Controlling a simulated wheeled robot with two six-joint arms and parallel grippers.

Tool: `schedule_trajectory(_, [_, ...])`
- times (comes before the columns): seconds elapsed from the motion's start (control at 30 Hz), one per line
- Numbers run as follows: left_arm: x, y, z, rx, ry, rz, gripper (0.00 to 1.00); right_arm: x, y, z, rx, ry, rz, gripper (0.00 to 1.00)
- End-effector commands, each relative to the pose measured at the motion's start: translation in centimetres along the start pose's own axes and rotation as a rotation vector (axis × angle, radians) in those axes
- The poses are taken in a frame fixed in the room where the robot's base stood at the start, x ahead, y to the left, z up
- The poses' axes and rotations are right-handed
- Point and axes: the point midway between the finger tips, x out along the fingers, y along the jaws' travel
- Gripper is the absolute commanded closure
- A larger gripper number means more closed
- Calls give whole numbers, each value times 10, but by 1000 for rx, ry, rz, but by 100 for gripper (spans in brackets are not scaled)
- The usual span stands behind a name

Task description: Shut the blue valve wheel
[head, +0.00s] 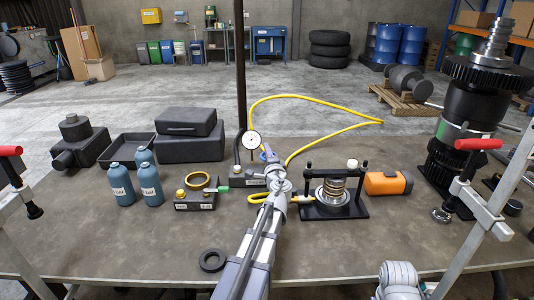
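The blue valve wheel (264,156) shows as a small blue patch beside the pressure gauge (252,140), mostly hidden by my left gripper. My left gripper (272,158) reaches in from the bottom middle and is at the wheel. Its fingertips overlap the wheel in the picture; I cannot tell whether they touch it or how far apart they are. The gauge stands on a dark block (245,181) behind the gripper. My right gripper is out of view; only a grey piece of my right arm shows at the bottom edge.
A yellow hose (330,105) loops behind the gauge. A black press stand (318,210) and an orange tool (388,183) are to the right. A block with a brass ring (197,180) and blue bottles (150,183) are to the left. The front table is mostly clear except a black ring (212,260).

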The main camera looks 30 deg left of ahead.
Motion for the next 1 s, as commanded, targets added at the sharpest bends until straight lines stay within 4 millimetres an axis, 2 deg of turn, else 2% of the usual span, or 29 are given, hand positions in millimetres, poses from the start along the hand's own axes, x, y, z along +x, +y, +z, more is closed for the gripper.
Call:
schedule_trajectory(0.07, [0, 0, 0, 0, 0, 0, 71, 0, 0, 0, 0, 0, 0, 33])
schedule_trajectory(0.33, [0, 0, 0, 0, 0, 0, 100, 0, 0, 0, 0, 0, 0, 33])
schedule_trajectory(0.8, [-1, 0, 0, 0, 6, 0, 100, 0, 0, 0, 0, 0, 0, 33])
schedule_trajectory(1.0, [-2, 0, -1, -1, 75, 0, 100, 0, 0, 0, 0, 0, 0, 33])
